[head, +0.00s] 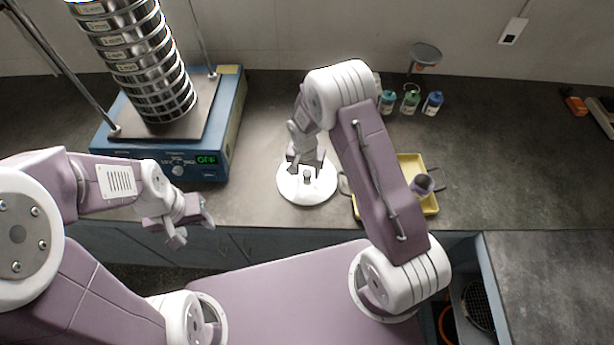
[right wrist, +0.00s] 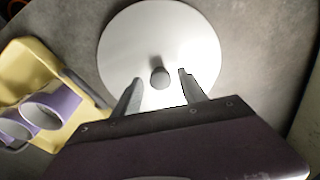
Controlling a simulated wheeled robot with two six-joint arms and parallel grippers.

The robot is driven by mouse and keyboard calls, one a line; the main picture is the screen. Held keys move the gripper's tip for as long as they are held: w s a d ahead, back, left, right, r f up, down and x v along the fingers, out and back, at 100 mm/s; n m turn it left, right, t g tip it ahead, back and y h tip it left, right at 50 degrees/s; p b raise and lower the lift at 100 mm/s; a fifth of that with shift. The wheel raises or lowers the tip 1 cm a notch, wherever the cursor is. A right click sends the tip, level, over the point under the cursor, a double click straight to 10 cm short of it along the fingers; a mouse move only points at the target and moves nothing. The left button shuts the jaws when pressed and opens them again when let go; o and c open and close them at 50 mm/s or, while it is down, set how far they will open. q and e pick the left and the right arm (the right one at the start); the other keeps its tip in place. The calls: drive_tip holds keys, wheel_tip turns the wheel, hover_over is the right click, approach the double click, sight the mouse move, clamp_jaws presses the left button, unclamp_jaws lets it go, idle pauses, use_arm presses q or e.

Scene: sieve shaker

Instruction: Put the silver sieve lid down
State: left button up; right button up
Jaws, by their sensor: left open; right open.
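The silver sieve lid (head: 318,190) is a pale round disc with a small knob in its middle. It lies flat on the grey counter, right of the sieve shaker. In the right wrist view the lid (right wrist: 160,40) fills the upper middle, with its knob (right wrist: 160,77) between the fingertips. My right gripper (head: 305,166) is just above the lid; in the right wrist view its fingers (right wrist: 160,80) are open, with a gap on each side of the knob. My left gripper (head: 190,222) is open and empty near the counter's front edge, below the shaker.
The blue sieve shaker (head: 222,140) with a tall sieve stack (head: 150,70) stands at the left; its display reads OFF. A yellow tray (head: 410,165) with purple cups (right wrist: 55,105) sits right of the lid. Small bottles (head: 410,100) stand behind. The right counter is mostly free.

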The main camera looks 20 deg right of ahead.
drive_tip(key=shift+w+d+f, duration=0.1)
drive_tip(key=shift+w+f, duration=0.05)
drive_tip(key=shift+f, duration=0.6)
clamp_jaws()
drive_tip(key=shift+r, duration=0.1)
